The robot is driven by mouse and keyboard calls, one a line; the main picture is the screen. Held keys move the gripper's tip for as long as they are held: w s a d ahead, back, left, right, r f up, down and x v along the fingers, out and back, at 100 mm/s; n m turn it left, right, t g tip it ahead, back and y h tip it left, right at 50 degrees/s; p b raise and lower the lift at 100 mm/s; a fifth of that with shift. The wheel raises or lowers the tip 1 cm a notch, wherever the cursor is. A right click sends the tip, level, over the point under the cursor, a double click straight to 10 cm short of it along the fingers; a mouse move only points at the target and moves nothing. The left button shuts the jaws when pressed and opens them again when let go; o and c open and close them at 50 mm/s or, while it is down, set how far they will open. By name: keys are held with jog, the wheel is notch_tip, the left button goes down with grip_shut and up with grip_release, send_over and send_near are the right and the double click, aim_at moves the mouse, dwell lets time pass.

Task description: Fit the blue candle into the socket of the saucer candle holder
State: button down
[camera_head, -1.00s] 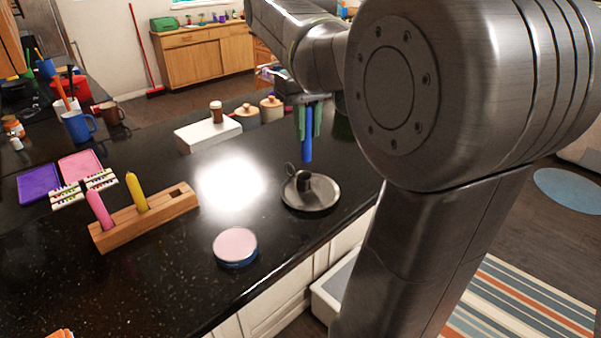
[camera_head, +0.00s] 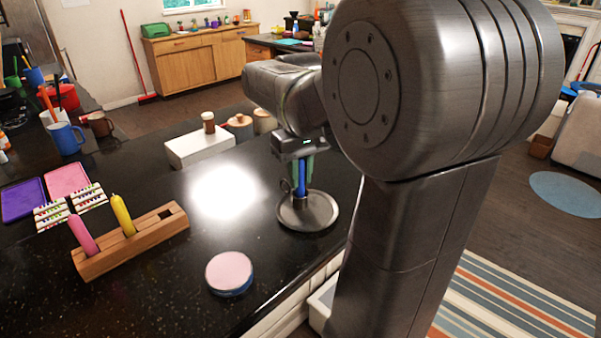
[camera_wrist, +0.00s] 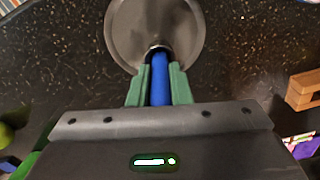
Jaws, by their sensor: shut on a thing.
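The blue candle (camera_head: 301,184) is upright between the green fingers of my gripper (camera_head: 303,172), which is shut on it. The saucer candle holder (camera_head: 322,212) is a grey metal dish with a central socket and a ring handle, standing on the black counter. The candle's lower end is at the socket. In the wrist view, the blue candle (camera_wrist: 160,80) runs from between the gripper's fingers (camera_wrist: 160,85) to the socket in the middle of the holder (camera_wrist: 125,28). Its bottom end is hidden by the socket rim, and I cannot tell how deep it sits.
A wooden block (camera_head: 150,240) with a pink candle (camera_head: 83,235) and a yellow candle (camera_head: 122,215) stands at left. A round pink-topped tin (camera_head: 230,272) is near the counter's front edge. A white box (camera_head: 200,147) stands behind. Counter around the holder is clear.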

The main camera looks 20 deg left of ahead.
jog(key=shift+f, duration=0.15)
jog(key=c, duration=1.3)
grip_release()
notch_tip(320, 180, up, 12)
jog(key=shift+r, duration=0.2)
